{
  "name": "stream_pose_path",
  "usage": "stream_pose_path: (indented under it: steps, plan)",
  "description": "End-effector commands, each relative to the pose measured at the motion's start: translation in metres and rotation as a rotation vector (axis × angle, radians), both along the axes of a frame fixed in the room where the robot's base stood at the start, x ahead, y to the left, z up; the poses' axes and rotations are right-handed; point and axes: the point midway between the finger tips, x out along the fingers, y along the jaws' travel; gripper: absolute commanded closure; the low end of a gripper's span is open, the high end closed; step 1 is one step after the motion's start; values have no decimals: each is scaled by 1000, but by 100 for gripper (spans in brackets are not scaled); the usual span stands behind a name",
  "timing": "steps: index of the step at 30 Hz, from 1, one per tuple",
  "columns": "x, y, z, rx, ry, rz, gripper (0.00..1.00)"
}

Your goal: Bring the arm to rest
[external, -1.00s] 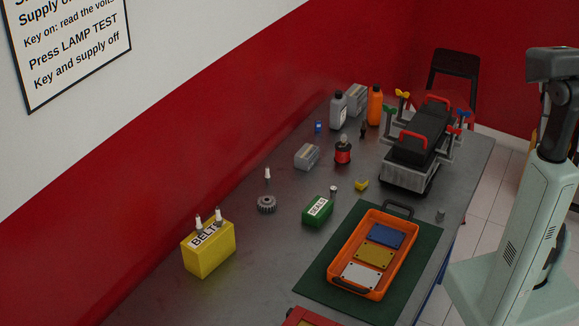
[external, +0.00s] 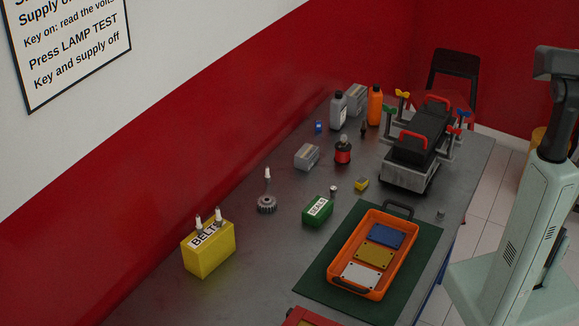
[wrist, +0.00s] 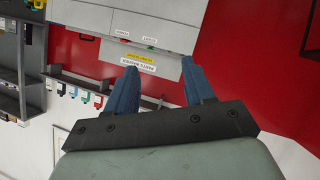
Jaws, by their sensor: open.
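My gripper (wrist: 158,63) shows in the wrist view with its two blue fingers apart and nothing between them. Beyond the fingers are a pale panel with small labels (wrist: 150,40) and a red wall (wrist: 245,60); no object touches the fingers. In the external view only part of my arm (external: 515,220) shows, a pale green link with dark joints at the right edge. The gripper itself is outside that view.
A grey bench (external: 270,255) holds an orange tray (external: 338,245) with coloured plates, on a green mat (external: 425,250). A yellow belt box (external: 208,252), green seals box (external: 318,211), small yellow block (external: 361,184), bottles and a black-and-grey engine trainer (external: 415,165) also stand there.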

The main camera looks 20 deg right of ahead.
Motion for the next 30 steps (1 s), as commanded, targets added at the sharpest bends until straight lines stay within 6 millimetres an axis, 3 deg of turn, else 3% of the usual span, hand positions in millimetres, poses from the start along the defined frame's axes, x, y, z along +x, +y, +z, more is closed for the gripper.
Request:
stream_pose_path:
  steps: [8,14,23,30]
  plan:
    - [20,44,-54,81,35,33,47]
    - [42,96,-106,167,74,69,47]
    - [72,233,-220,366,191,155,47]
    - [69,354,-303,522,318,216,47]
